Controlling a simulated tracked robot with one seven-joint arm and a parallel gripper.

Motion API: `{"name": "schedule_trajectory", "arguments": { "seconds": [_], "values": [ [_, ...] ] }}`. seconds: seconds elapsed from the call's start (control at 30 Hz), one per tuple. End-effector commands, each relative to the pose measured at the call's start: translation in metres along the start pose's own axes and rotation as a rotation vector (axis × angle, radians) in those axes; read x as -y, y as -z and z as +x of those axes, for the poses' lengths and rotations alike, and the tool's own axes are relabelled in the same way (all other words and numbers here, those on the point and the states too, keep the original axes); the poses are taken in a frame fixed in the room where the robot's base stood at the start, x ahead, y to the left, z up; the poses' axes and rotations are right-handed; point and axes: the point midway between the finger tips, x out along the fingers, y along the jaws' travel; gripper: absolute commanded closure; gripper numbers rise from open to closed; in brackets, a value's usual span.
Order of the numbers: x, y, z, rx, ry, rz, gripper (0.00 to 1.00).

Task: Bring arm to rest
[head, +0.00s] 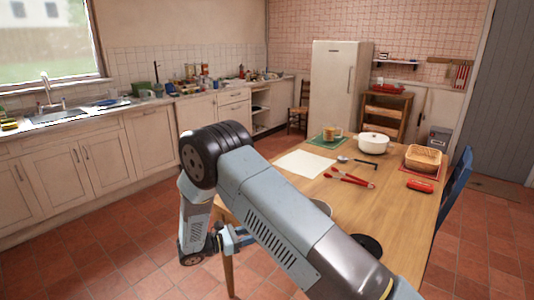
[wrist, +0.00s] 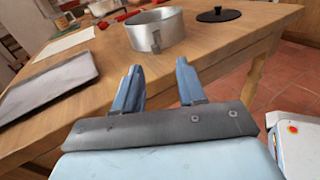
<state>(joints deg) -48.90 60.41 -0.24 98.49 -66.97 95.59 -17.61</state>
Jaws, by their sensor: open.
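My gripper (wrist: 158,76) shows in the wrist view with its two blue fingers spread apart and nothing between them. It points at the near side of the wooden table (head: 300,187), by a metal pan (wrist: 155,38) that stands close to the table edge. In the head view my arm is bent, with its elbow high and its forearm hanging down at the table's left side. There my gripper (head: 242,239) is small and low beside the table's left edge, partly hidden by my arm.
A grey tray (wrist: 48,82) lies on the table left of the pan, and a black lid (wrist: 218,14) lies to the right. A white pot (head: 373,143), red tongs (head: 350,178) and a basket (head: 423,158) stand farther back. A blue chair (head: 456,182) is at the right. Tiled floor lies open at left.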

Motion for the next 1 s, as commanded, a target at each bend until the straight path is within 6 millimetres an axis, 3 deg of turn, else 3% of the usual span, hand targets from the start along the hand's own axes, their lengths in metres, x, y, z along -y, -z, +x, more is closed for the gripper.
{"name": "schedule_trajectory", "arguments": {
  "seconds": [0.1, 0.47, 1.0],
  "values": [
    [0.003, -0.035, 0.021, -0.062, 0.072, 0.055, 0.60],
    [0.034, -0.128, 0.079, -0.263, 0.299, 0.247, 0.60],
    [0.116, -0.242, 0.141, -0.540, 0.605, 0.593, 0.60]
  ]
}}
